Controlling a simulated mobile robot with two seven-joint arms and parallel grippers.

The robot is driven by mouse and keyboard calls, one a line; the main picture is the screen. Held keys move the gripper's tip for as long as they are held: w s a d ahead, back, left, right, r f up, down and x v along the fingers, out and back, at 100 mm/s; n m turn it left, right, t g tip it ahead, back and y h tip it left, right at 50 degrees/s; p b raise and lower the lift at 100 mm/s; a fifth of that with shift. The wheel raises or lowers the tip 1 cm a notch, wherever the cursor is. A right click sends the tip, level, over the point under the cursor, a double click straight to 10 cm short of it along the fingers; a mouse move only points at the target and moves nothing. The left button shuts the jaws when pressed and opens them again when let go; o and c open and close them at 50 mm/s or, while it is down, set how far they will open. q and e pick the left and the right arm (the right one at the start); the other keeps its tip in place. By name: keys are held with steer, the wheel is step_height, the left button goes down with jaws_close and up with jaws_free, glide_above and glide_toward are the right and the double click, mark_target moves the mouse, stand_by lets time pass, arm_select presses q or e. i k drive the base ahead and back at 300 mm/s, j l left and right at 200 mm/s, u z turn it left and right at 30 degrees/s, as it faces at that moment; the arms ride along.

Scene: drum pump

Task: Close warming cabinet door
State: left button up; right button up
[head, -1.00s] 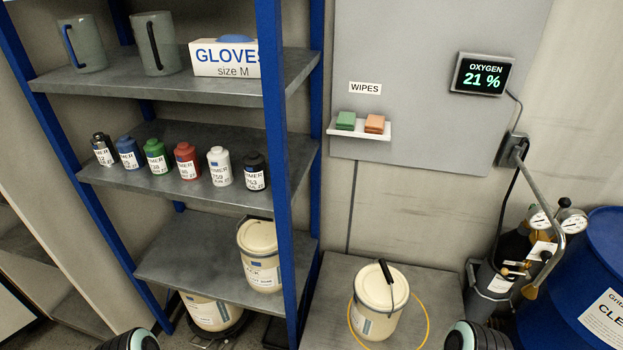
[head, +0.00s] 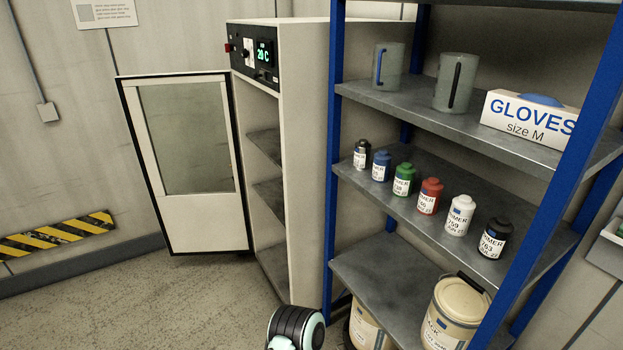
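The warming cabinet (head: 305,150) stands left of the blue shelf rack in the head view. Its door (head: 205,218), white-framed with a glass pane, stands wide open, swung out to the left. The cabinet's inner shelves (head: 266,143) show through the opening and look empty. The control panel (head: 252,55) on top reads about 20 C and has a red switch at its left. A dark and pale green part of my arm (head: 297,327) shows at the bottom edge, well short of the door. Neither gripper's fingers are in view.
The blue shelf rack (head: 335,200) stands close to the cabinet's right side, holding jugs (head: 388,66), a glove box (head: 530,118), several small bottles (head: 429,196) and buckets (head: 455,312). Yellow-black striped marking (head: 55,235) runs along the left wall. The floor (head: 150,305) before the door is clear.

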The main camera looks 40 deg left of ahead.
mark_target(209, 223)
steer(key=j+u, duration=0.5)
steer(key=j, duration=0.55)
steer(key=i+j+u, duration=0.1)
steer(key=j+u, duration=0.4)
steer(key=j, duration=0.5)
steer(key=i+j, duration=0.1)
steer(key=j, duration=0.25)
steer(key=i+j+z, duration=0.15)
steer(key=j, duration=0.55)
steer(key=i+j+z, duration=0.2)
steer(key=j, duration=0.3)
steer(key=j+z, duration=0.2)
steer(key=j, duration=0.35)
steer(key=j+z, duration=0.2)
steer(key=j, duration=0.35)
steer(key=j+z, duration=0.2)
steer(key=j, duration=0.35)
steer(key=j+z, duration=0.2)
steer(key=j, duration=0.35)
steer(key=k+j+z, duration=0.2)
steer(key=j, duration=0.35)
steer(key=j+z, duration=0.2)
steer(key=j, duration=0.35)
steer(key=k+j+z, duration=0.2)
steer(key=j, duration=0.3)
